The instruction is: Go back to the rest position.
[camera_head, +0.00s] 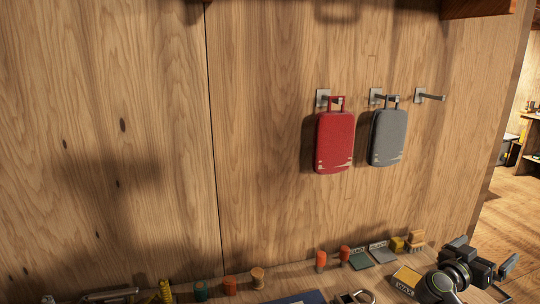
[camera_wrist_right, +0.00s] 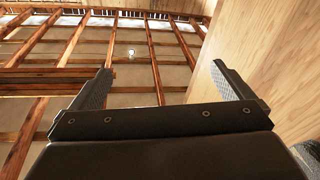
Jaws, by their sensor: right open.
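My right gripper (camera_head: 486,256) is at the lower right in the head view, above the right end of the bench. In the right wrist view its two fingers (camera_wrist_right: 165,82) are spread apart with nothing between them. That camera looks up at the ceiling beams. My left gripper is not in view.
A red case (camera_head: 335,142) and a grey case (camera_head: 387,138) hang on wall hooks, and a third hook (camera_head: 430,96) is empty. Below, small items such as an orange float (camera_head: 321,261) and a yellow piece (camera_head: 398,244) line the bench. The wall's left part is bare.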

